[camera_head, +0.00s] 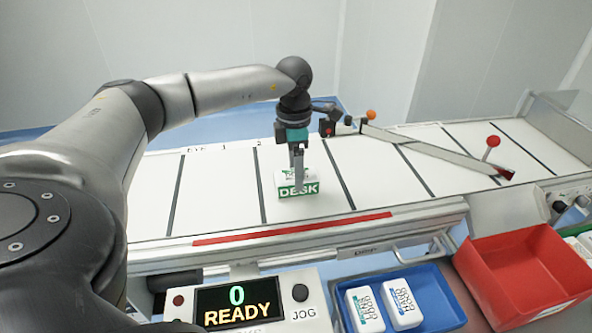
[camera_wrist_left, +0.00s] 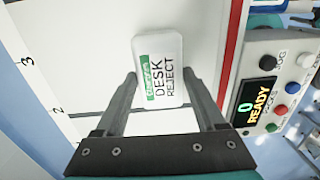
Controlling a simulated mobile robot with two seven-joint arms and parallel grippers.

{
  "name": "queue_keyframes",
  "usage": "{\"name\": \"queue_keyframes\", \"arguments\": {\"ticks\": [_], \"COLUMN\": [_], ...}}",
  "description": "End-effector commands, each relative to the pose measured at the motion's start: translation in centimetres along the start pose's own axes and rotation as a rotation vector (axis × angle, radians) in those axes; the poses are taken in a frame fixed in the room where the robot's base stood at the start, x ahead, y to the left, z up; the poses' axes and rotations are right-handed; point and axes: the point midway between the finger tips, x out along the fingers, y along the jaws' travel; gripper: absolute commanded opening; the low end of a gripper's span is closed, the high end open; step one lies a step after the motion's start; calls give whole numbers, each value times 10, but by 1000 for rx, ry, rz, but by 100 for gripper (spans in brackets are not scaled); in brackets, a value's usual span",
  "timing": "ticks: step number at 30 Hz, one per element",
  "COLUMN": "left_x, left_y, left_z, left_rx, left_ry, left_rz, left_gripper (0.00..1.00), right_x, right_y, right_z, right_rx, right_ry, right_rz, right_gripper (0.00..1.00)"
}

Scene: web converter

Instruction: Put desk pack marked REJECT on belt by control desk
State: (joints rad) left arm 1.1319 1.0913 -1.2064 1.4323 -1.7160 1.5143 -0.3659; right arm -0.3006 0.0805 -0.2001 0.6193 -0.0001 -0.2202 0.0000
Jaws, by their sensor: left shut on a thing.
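The desk pack marked REJECT (camera_wrist_left: 160,72) is white with a green band. In the head view the desk pack (camera_head: 298,189) is at the white belt (camera_head: 220,205), behind the control desk. My left gripper (camera_head: 298,172) points down over it and is shut on it. In the left wrist view the two fingers of the left gripper (camera_wrist_left: 163,88) stand on either side of the pack. I cannot tell whether the pack touches the belt. The control desk (camera_head: 320,318) shows "0 READY" at the bottom of the head view. My right gripper is not in view.
A diverter bar (camera_head: 430,148) crosses the belt at the right. A blue tray (camera_head: 448,306) with two white packs and a red bin (camera_head: 520,262) stand in front of the belt at the right. The belt around the desk pack is clear.

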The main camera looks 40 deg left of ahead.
Motion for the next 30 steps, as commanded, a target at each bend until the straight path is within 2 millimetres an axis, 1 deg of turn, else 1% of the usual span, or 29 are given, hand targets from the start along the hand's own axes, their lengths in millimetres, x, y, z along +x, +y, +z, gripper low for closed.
{"name": "queue_keyframes", "arguments": {"ticks": [5,8,9,15,16,24,26,29,30], "left_x": [-1,3,2,2,2,-2,-6,-22,-30], "left_y": [0,0,0,0,0,0,0,0,0], "left_z": [0,0,0,0,0,0,0,1,0], "left_rx": [0,0,0,0,0,0,0,0,0], "left_ry": [-1,-1,0,0,0,-1,-1,-3,-3], "left_rz": [0,0,0,0,0,0,1,2,2], "left_gripper": [0,0,76,99,100,100,100,100,100], "right_x": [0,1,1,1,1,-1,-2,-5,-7], "right_y": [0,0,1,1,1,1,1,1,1], "right_z": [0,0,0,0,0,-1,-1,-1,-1], "right_rx": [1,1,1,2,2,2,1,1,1], "right_ry": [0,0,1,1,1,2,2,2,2], "right_rz": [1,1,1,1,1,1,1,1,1], "right_gripper": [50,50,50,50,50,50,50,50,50]}}
